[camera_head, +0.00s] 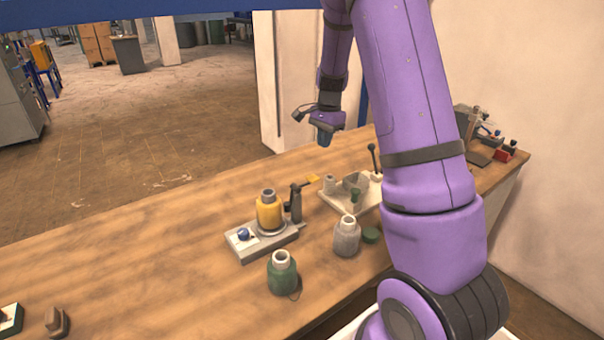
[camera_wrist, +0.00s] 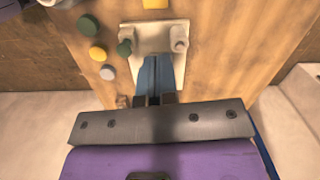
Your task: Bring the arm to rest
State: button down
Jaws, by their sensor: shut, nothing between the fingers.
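My gripper (camera_head: 323,138) hangs from my purple arm over the far part of the wooden table (camera_head: 180,265), above and behind the cream fixture. Its blue fingers are together and empty, pointing down. In the wrist view the fingers (camera_wrist: 157,72) show against the cream fixture plate (camera_wrist: 140,38), with no object between them. I see a clear gap between the gripper and the tabletop in the head view.
A yellow bottle (camera_head: 269,213) stands on a grey clamp base (camera_head: 262,245). A green bottle (camera_head: 283,275) and a grey bottle (camera_head: 346,239) stand in front. The cream fixture (camera_head: 337,200) has an upright lever. A wall is right; open floor (camera_head: 120,150) lies beyond the table.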

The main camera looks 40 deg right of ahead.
jog(key=shift+r, duration=0.1)
jog(key=s+a+r+n+t, duration=0.1)
jog(key=s+a+r+n, duration=0.3)
jog(key=s+a+r, duration=0.3)
jog(key=s+a+r+n+t, duration=0.1)
jog(key=s+a+r+n, duration=0.4)
jog(key=r, duration=0.4)
jog(key=s+a+r+n+t, duration=0.1)
jog(key=s+a+r+n, duration=0.1)
jog(key=s+a, duration=0.3)
jog(key=s+a+r+n+t+h, duration=0.1)
jog(key=s+a+n, duration=0.4)
jog(key=s, duration=0.8)
jog(key=shift+r+t, duration=0.4)
jog(key=shift+t, duration=0.2)
dwell(0.4)
